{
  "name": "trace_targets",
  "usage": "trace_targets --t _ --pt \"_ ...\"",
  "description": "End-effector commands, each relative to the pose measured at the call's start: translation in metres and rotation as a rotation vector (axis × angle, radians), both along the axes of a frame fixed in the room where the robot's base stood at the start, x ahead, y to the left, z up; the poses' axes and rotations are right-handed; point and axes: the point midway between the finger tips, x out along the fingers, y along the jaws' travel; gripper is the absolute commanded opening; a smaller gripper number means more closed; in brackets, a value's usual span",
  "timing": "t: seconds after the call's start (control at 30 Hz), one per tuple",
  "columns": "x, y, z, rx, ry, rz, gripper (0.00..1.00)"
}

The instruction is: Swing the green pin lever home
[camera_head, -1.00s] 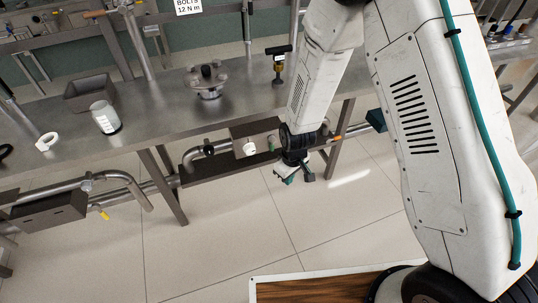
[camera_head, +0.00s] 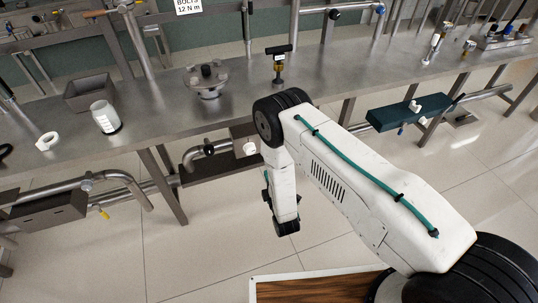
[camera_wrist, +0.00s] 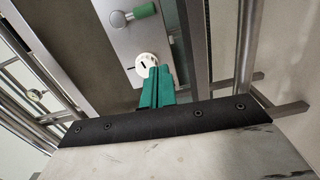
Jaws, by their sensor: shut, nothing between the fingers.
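In the wrist view, a green cylindrical grip (camera_wrist: 144,11) shows at the top edge on a pale metal plate (camera_wrist: 122,42); I take it to be the green pin lever's handle. Below it on the plate is a white round knob (camera_wrist: 147,62) with a dark slot. My gripper (camera_wrist: 157,72) has green fingers, shut with nothing between them. Its tips overlap the knob's lower edge in the picture; I cannot tell whether they touch. The green grip is apart from the fingers. In the head view my arm hides the green grip, while the white knob (camera_head: 250,148) shows beside the arm.
A steel bench (camera_head: 165,115) runs above the low pipework. On it stand a grey bin (camera_head: 90,94), a white jar (camera_head: 105,117), a flanged fitting (camera_head: 206,82) and a black-handled valve (camera_head: 279,65). A teal box (camera_head: 395,115) sits on the right pipe. The tiled floor is open.

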Motion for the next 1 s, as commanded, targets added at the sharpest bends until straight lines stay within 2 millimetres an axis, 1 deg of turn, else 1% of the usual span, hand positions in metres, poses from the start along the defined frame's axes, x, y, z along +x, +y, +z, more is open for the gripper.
trace_targets --t 0.07,0.17,0.27,0.63,0.67,0.7,0.8,1.0 --pt "0.001 0.0 0.006 -0.027 -0.037 0.001 0.0" --pt "0.008 0.002 0.006 -0.04 -0.039 0.001 0.0" --pt "0.022 0.005 0.007 -0.038 -0.039 0.0 0.0" --pt "0.098 0.023 0.006 -0.038 -0.037 0.002 0.0" --pt "0.102 0.021 0.006 -0.038 -0.035 0.0 0.0" --pt "0.104 0.011 0.005 -0.04 -0.033 -0.003 0.0" --pt "0.11 -0.001 0.005 -0.039 -0.033 -0.002 0.0" --pt "0.116 -0.012 0.005 -0.038 -0.034 0.001 0.0"
